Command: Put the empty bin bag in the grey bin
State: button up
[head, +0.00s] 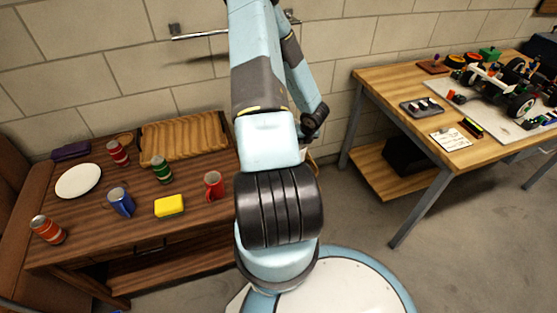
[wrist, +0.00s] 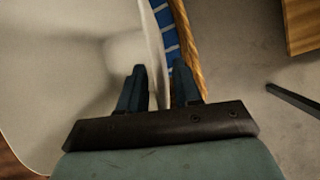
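In the wrist view my gripper (wrist: 160,82) has its two dark fingers apart, one on each side of a thin pale upright edge. The edge belongs to a large, pale, rounded hollow thing (wrist: 60,70) filling the left of that view. I cannot tell whether it is the bin bag or the grey bin. A narrow gap seems to show between the edge and the fingers. In the head view my arm hides my gripper and whatever is below it. Neither the bin bag nor the grey bin can be made out for certain there.
A dark wooden table (head: 190,228) at the left holds a plate (head: 78,181), cans, mugs and a yellow sponge (head: 169,206). A workbench (head: 372,84) at the right holds an RC car (head: 497,84) and tools. A blue-striped, wood-coloured edge (wrist: 180,40) lies close beside my right finger.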

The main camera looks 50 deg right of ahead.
jog(key=shift+f, duration=0.15)
grip_shut()
dwell(0.6)
